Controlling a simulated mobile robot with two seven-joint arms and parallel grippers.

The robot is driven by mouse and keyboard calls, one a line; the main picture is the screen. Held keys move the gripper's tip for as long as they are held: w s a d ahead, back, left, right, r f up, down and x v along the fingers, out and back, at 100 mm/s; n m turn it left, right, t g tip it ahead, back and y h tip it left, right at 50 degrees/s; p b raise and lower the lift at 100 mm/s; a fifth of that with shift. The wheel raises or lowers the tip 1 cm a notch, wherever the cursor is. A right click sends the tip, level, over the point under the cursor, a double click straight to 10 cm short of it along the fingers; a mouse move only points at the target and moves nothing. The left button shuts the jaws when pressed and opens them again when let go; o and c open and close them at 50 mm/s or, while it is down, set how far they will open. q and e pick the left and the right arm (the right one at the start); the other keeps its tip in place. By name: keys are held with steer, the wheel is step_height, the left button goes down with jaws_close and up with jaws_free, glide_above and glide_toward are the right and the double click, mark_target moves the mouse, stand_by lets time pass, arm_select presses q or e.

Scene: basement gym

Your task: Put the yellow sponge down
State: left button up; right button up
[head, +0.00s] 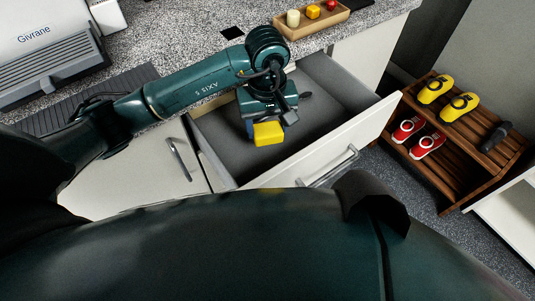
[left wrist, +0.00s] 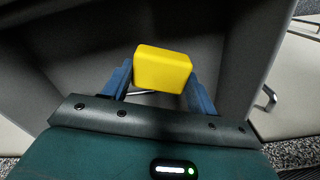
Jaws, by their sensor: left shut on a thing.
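The yellow sponge (head: 268,134) is a small yellow block in the head view, at the end of my left arm. My left gripper (head: 262,119) is shut on it and holds it over the open drawer (head: 325,134). In the left wrist view the sponge (left wrist: 162,68) sits between the two blue fingers of the left gripper (left wrist: 160,85), with the grey drawer interior behind it. I cannot tell how far above the drawer floor it is. My right gripper is not in view.
A speckled counter (head: 190,32) lies behind the drawer, with a wooden tray (head: 326,22) holding small items. A Givrane machine (head: 45,40) stands at the left. At the right, a wooden rack (head: 487,160) bears yellow shoes (head: 462,105) and red shoes (head: 428,145).

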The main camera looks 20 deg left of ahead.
mark_target(267, 128)
arm_select(q)
step_height(267, 128, down, 8)
steer(key=shift+s+r, duration=0.1)
steer(key=shift+f, duration=0.2)
steer(key=shift+f, duration=0.1)
steer(key=o, duration=0.5)
steer(key=shift+f+b, duration=0.1)
steer(key=shift+b, duration=0.2)
steer(key=o, duration=0.5)
steer(key=shift+c, duration=0.2)
steer(key=shift+r+p, duration=0.3)
steer(key=shift+p, duration=0.05)
step_height(267, 128, up, 12)
steer(key=shift+f, duration=0.1)
